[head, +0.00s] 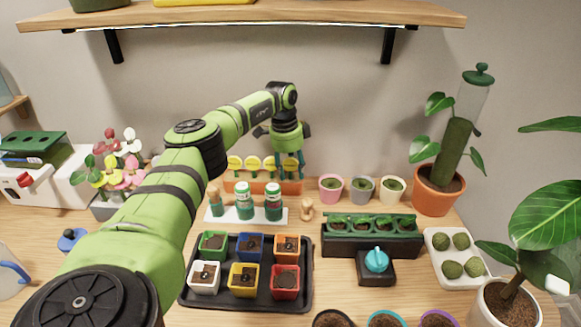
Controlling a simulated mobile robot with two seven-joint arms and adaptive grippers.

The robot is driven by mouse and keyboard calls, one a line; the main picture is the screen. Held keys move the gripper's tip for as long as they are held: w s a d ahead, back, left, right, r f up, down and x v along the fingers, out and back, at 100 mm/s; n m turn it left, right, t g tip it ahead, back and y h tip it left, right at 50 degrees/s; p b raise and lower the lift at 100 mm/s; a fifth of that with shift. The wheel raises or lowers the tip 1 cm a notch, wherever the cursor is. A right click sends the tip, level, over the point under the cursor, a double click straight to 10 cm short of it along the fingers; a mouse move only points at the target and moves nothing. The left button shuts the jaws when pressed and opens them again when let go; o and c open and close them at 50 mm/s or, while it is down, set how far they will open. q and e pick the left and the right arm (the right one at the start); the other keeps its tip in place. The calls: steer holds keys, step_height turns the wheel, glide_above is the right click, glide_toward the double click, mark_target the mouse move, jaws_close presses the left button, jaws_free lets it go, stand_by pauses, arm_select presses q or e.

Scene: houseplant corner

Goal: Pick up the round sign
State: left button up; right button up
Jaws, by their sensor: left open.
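Several round signs with yellow faces and pale rims stand in a row in an orange trough (263,187) near the wall. The leftmost round sign (235,162) and the one beside it (252,163) show clearly. My left gripper (290,168) points down at the right end of this row, its teal fingers apart. The fingers partly cover the rightmost round sign. I cannot tell whether they touch it. My right gripper is not in view.
A white rack (219,216) with green-and-white bottles stands in front of the trough. A black tray (238,301) of coloured pots is nearer. Three small pots, including a pink pot (330,194), stand to the right. A shelf (235,16) hangs above.

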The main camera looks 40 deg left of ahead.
arm_select(q)
steer(key=c, duration=0.8)
steer(key=shift+r, duration=0.1)
steer(key=shift+c, duration=0.2)
